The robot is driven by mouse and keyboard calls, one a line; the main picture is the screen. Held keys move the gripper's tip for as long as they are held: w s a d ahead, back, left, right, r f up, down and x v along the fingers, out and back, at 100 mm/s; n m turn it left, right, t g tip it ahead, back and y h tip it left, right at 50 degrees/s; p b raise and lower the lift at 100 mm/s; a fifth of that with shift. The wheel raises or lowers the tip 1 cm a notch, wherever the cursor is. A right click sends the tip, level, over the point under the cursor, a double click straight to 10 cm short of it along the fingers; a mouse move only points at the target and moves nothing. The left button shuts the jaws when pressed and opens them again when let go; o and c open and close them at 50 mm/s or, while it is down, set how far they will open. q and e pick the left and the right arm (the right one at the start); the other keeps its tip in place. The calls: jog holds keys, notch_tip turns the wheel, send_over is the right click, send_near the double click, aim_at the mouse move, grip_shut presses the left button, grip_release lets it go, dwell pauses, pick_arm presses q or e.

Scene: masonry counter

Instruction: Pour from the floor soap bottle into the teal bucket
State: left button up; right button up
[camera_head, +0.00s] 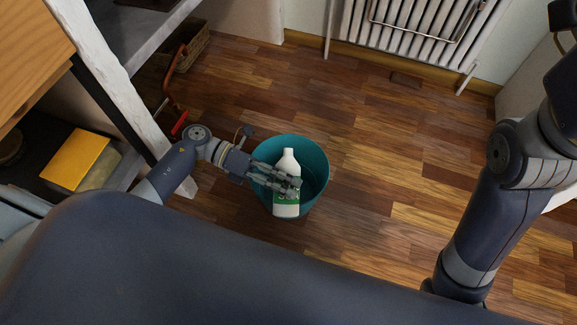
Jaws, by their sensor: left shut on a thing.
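The teal bucket (318,169) stands on the wooden floor in the middle of the view. The floor soap bottle (288,166) is white with a green label and shows over the bucket's opening, its white cap end toward the top of the picture. My left gripper (292,186) comes in from the left and is shut on the bottle around its middle. I cannot tell how high the bottle is above the bucket, and no liquid is visible. My right arm is at the right side; its gripper is out of the picture.
A white radiator (415,30) stands against the wall at the top. A masonry counter with a white post (112,85) is at the left, with a yellow-lidded box (76,158), a wicker basket (190,48) and a red-handled tool (179,124). The floor right of the bucket is clear.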

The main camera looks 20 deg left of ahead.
pick_arm(q)
jog(key=shift+f, duration=0.1)
dwell(0.3)
dwell(0.4)
jog(key=shift+n, duration=0.3)
jog(key=shift+s+d+r+n+g+h+p, duration=0.15)
jog(key=shift+r+n+g+h+p, duration=0.15)
jog(key=shift+r+n+p, duration=0.3)
dwell(1.2)
jog(key=shift+f+n+h+b, duration=0.4)
jog(key=shift+f+n+b, duration=0.2)
jog(key=shift+f+b, duration=0.25)
dwell(1.7)
jog(key=shift+r+n+g+p, duration=0.3)
jog(key=shift+r+n+p, duration=0.2)
jog(key=shift+r+n, duration=0.1)
dwell(2.0)
